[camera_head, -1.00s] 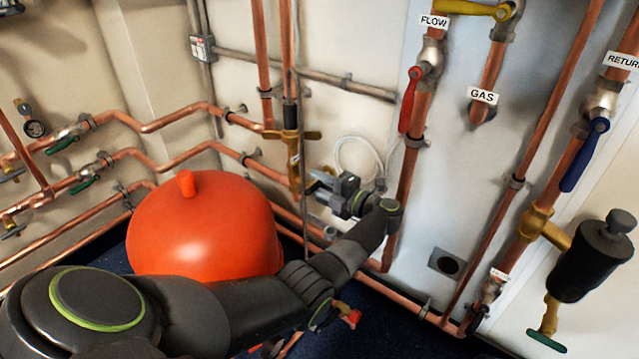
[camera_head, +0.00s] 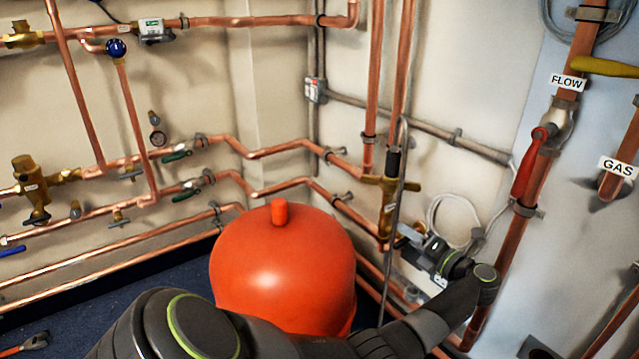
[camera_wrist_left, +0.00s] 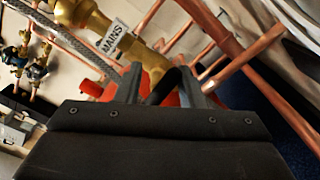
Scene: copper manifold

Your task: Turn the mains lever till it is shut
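The brass mains valve (camera_head: 387,205) stands on the copper pipework in the corner, right of the red tank. In the left wrist view the brass body (camera_wrist_left: 88,18) carries a white MAINS label (camera_wrist_left: 115,38). A black lever (camera_wrist_left: 163,87) shows between the two fingers of my left gripper (camera_wrist_left: 160,80). The fingers are apart, with a gap beside the lever; I cannot tell whether either touches it. In the head view my left gripper (camera_head: 410,238) is close below and right of the valve, its tips partly hard to make out. My right gripper is not in view.
A red lever (camera_head: 530,165) is on the FLOW pipe at right, with a yellow lever (camera_head: 605,67) above. Copper pipes (camera_head: 120,260) line the left wall. The blue floor (camera_head: 75,305) shows at lower left.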

